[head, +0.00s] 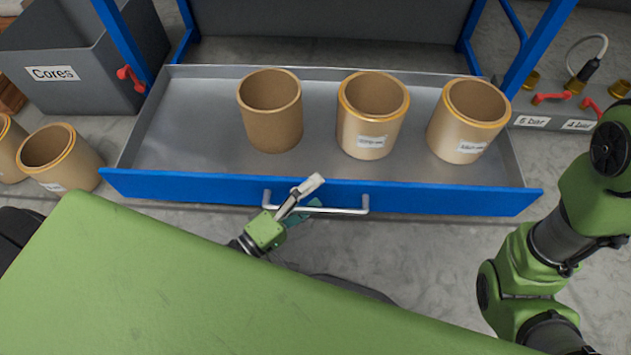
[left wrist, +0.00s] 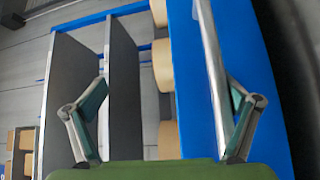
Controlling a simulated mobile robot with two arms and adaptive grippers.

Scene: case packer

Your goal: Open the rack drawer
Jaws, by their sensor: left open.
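The rack drawer (head: 220,187) has a blue front and a grey metal tray. It stands pulled out from the blue rack frame, with its inside in plain view. Its silver bar handle (head: 345,211) runs along the front and also shows in the left wrist view (left wrist: 211,62). My left gripper (head: 311,193) is at the left part of the handle. In the left wrist view its two fingers (left wrist: 168,85) are spread wide, with the bar between them, nearer the right finger. I cannot tell whether a finger touches the bar. My right arm shows at the right; its gripper is out of view.
Three tan cores stand in the drawer: a left one (head: 271,115), a middle one (head: 372,118) and a right one (head: 466,122). A grey bin labelled Cores (head: 100,70) stands at the upper left. Another core (head: 62,160) stands on the floor at left.

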